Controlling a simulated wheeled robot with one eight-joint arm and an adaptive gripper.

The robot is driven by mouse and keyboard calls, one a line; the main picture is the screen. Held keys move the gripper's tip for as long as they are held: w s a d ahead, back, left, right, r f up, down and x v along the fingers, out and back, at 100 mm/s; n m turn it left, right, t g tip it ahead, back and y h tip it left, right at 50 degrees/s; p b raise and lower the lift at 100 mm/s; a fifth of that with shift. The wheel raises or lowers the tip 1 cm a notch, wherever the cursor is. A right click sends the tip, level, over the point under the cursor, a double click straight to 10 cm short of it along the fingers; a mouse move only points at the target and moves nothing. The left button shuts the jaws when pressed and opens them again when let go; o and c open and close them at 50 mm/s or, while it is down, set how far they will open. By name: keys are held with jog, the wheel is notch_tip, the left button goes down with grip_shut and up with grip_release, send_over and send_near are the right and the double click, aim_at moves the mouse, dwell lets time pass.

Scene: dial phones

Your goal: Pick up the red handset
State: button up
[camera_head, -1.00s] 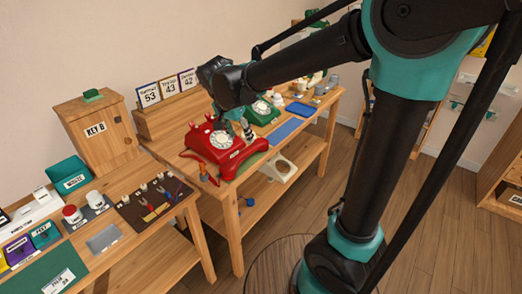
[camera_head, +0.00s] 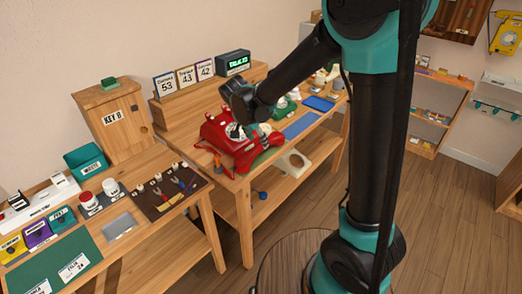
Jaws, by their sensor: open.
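The red dial phone (camera_head: 232,148) stands on the wooden table, with its pale dial partly covered by my arm. Red cradle prongs show at its upper left. My gripper (camera_head: 252,128) is open, pointing down over the dial side of the phone. I cannot tell whether its fingers touch the phone. Nothing shows held between them.
A green phone (camera_head: 284,108) and a blue mat (camera_head: 302,125) lie just right of the red phone. Numbered cards (camera_head: 186,78) and a lit sign box (camera_head: 233,63) stand behind. A tool board (camera_head: 168,192) is at the left. Floor is clear at right.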

aim_at(260, 145)
jog(key=shift+x, duration=2.8)
jog(key=shift+s+d, duration=0.1)
jog(key=shift+s, duration=0.05)
jog(key=shift+c, duration=0.5)
grip_shut()
